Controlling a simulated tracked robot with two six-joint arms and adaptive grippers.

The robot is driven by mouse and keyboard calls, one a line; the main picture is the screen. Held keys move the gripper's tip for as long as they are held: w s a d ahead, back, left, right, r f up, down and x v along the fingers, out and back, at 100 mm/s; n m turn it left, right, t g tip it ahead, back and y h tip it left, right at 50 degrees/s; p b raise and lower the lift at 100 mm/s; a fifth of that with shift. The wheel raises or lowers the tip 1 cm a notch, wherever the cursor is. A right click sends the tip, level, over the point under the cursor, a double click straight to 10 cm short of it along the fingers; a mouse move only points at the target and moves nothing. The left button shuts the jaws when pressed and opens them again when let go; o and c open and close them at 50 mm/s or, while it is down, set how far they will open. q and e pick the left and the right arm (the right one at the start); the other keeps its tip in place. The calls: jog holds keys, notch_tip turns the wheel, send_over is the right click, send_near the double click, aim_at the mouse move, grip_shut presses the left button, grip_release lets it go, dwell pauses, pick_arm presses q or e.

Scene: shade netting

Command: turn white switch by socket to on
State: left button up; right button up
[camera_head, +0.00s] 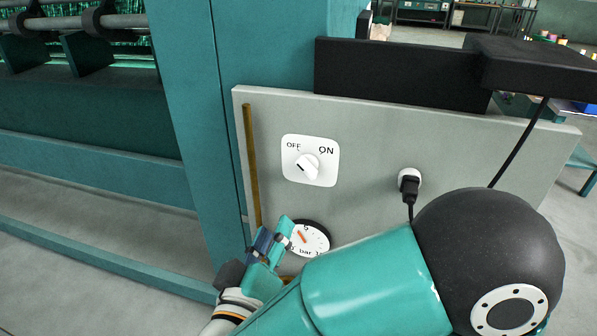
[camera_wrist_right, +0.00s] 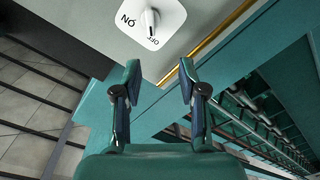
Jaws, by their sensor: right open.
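The white switch plate (camera_head: 325,174) is on the grey panel, marked OFF at left and ON at right. Its white knob (camera_head: 307,165) is in the middle. The wrist view shows the knob (camera_wrist_right: 150,20) upside down, with one end close to the OFF label; the exact setting is hard to tell. The socket (camera_head: 414,174) with a black plug is to the right of the switch. My right gripper (camera_head: 274,232) is open and empty, below and left of the switch. In the wrist view its fingers (camera_wrist_right: 160,66) stand apart, short of the plate. My left gripper is not in view.
A round gauge (camera_head: 318,240) is just right of my right gripper, partly covered by my arm. A brass strip (camera_head: 251,165) runs down the panel's left edge. A teal post (camera_head: 190,110) stands left of the panel (camera_head: 370,140). A black box (camera_head: 400,75) is above.

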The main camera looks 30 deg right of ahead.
jog(key=p, duration=0.3)
send_near(304, 172)
jog(key=x, duration=0.9)
jog(key=shift+w+d, duration=0.2)
jog(key=shift+d, duration=0.1)
